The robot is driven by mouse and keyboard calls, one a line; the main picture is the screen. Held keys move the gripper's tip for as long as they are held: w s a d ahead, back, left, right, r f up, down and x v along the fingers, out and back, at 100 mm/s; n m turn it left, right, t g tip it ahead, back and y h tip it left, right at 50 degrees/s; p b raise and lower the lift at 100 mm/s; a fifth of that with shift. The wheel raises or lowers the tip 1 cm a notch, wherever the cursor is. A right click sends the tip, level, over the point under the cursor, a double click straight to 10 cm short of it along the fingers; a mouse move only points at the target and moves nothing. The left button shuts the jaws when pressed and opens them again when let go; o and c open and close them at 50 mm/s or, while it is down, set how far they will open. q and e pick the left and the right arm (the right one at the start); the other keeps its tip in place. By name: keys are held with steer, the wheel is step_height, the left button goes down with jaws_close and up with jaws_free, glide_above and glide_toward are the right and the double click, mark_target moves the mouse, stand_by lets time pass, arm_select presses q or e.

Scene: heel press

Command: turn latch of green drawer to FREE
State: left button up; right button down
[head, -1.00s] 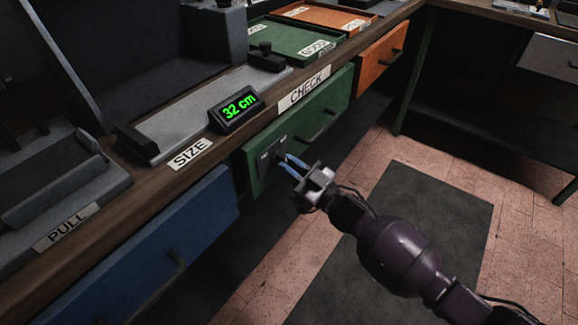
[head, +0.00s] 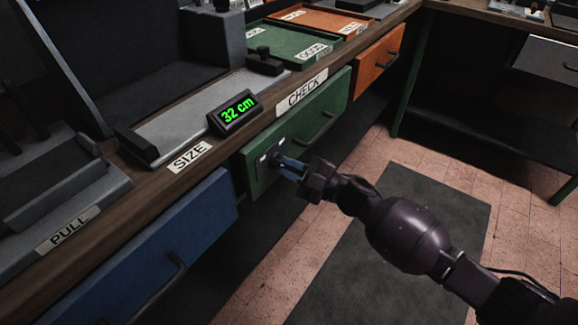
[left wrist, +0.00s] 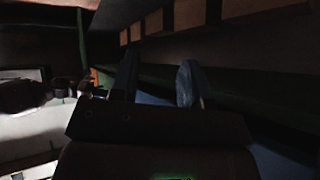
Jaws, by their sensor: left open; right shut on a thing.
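The green drawer (head: 325,115) is shut under the bench top, in the middle of the head view. Its latch (head: 270,157) is a dark plate with small pale labels, near the drawer's left end. My right gripper (head: 281,164), with blue fingertips, is shut on the latch's knob, which the fingers mostly hide. The label words are too small to read, so I cannot tell which setting the knob points to. My left gripper (left wrist: 157,82) shows only in the left wrist view, open, with nothing seen between its fingers.
A blue drawer (head: 150,245) with a handle is to the left, and an orange drawer (head: 379,60) to the right.

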steer(key=shift+w+a+r, duration=0.1)
steer(key=shift+a+r, duration=0.05)
steer(key=shift+r, duration=0.3)
steer(key=c, duration=1.2)
jaws_free()
steer(key=shift+c, duration=0.2)
steer(key=shift+o, duration=0.5)
steer(key=shift+f, duration=0.1)
steer(key=shift+a+f, duration=0.1)
steer(key=shift+f, duration=0.15)
steer(key=v, duration=1)
steer(key=shift+d+p, duration=0.35)
steer(key=shift+d, duration=0.05)
